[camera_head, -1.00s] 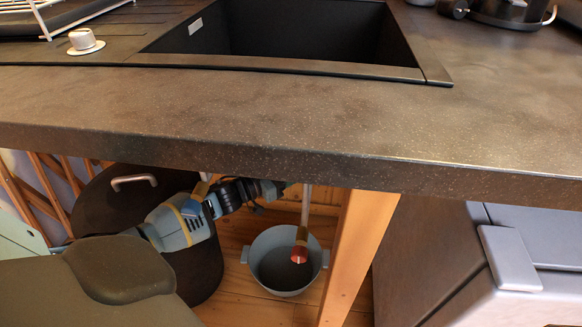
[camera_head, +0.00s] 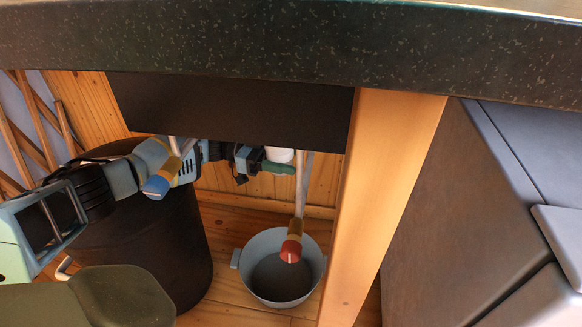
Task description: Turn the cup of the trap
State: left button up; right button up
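A white rounded part, which looks like the cup of the trap (camera_head: 281,155), shows just below the dark underside of the sink; its upper part is hidden. My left arm reaches in from the left under the sink. My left gripper (camera_head: 272,167) is at the cup, with a green fingertip just below and in front of the white surface. The other finger is not clearly seen, so I cannot tell whether the gripper grips the cup or only lies beside it. My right gripper is not in view.
A dark bin (camera_head: 150,245) stands left, a wooden post (camera_head: 385,200) right. The countertop edge (camera_head: 300,45) and sink box (camera_head: 235,105) limit room above.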

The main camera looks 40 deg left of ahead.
pick_arm(q)
jog(key=shift+s+m+g+h+b, duration=0.1)
jog(key=shift+m+g+h+b, duration=0.3)
jog(key=shift+m+g+b, duration=0.5)
jog(key=shift+g, duration=0.3)
jog(key=o, duration=1)
jog(key=p+v, duration=0.1)
jog(key=v, duration=0.6)
jog(key=shift+s+a, duration=0.15)
jog(key=shift+a, duration=0.15)
